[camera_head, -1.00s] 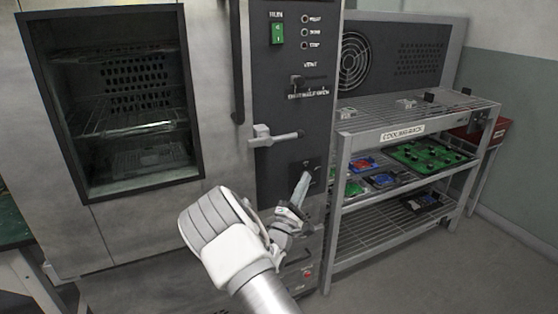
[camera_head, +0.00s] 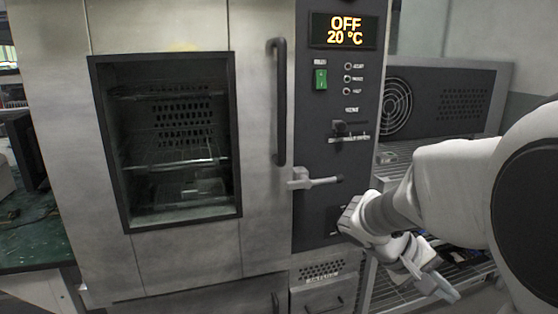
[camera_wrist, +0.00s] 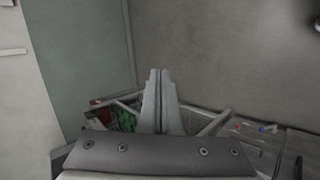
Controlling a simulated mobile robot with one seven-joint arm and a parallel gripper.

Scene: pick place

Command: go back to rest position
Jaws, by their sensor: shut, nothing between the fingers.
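My gripper (camera_head: 436,284) is at the lower right of the head view, in front of the cooling rack and to the right of the oven's lower panel. Its fingers are together and hold nothing. My arm bends in from the right edge of the head view and hides much of the rack.
A large grey oven (camera_head: 265,215) with a window and a shut door fills the left and middle; its display (camera_head: 343,31) reads OFF, 20 °C. A door handle (camera_head: 279,100) and a latch lever (camera_head: 314,180) stick out. The cooling rack (camera_head: 398,150) stands close on the right.

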